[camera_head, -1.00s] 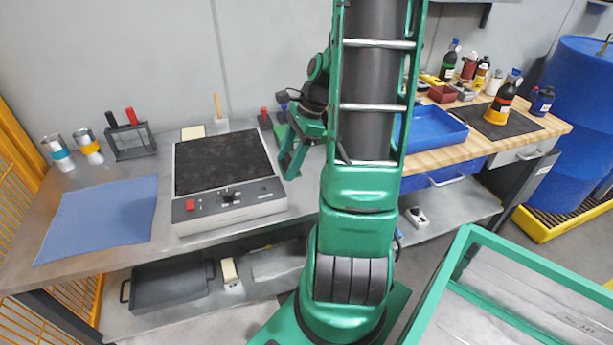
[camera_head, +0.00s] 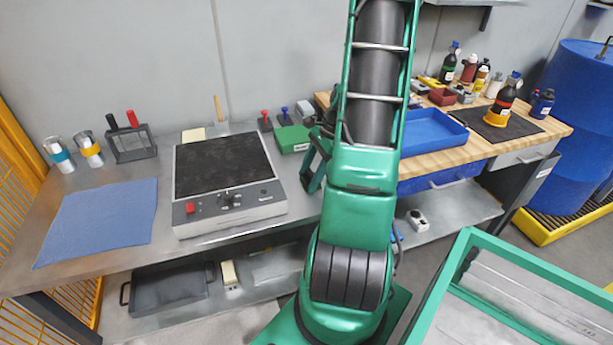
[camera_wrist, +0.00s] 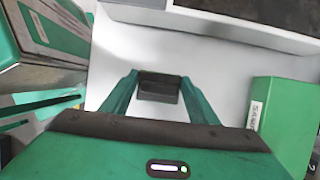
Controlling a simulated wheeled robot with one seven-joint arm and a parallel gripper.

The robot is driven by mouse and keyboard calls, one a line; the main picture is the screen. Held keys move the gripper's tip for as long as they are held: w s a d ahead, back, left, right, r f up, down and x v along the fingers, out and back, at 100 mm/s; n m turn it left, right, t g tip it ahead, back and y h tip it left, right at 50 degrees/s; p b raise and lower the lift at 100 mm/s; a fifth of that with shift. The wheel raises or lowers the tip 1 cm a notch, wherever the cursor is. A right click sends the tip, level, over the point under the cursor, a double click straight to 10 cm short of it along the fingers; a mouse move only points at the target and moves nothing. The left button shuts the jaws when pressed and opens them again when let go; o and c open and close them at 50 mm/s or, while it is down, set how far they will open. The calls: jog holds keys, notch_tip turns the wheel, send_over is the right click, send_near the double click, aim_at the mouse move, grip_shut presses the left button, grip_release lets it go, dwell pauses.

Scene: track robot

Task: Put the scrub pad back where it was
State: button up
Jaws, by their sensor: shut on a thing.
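My gripper (camera_wrist: 158,92) shows in the wrist view with its two green fingers closed on a small dark grey block, which looks like the scrub pad (camera_wrist: 158,86). The pad is held between the fingertips over a pale grey surface; I cannot tell the gap beneath it. A green box with a white label (camera_wrist: 278,122) lies to the right of the fingers, apart from them.
The steel bench has a blue mat (camera_head: 98,224), two cups, a black rack (camera_head: 132,146) and red and blue-topped items at the back. A blue tray (camera_head: 432,134) and bottles stand on the wooden top at right. A green-framed bin (camera_head: 440,292) is at front right.

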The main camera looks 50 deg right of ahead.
jog(key=o, duration=1.1)
jog(key=shift+f, duration=0.1)
jog(key=v, duration=1.2)
jog(key=s+a+r+n+g+h, duration=0.1)
jog(key=a+r+n, duration=0.2)
jog(key=a+n, duration=0.3)
jog(key=s+a+r+n+g+h, duration=0.1)
jog(key=s+a+r+n, duration=0.2)
jog(key=a, duration=0.4)
jog(key=s+a+n+h, duration=0.1)
jog(key=s+a+n, duration=0.6)
jog(key=a+n, duration=0.1)
jog(key=shift+s+r+n+h, duration=0.25)
jog(key=shift+r+n+h, duration=0.15)
jog(key=shift+n, duration=0.1)
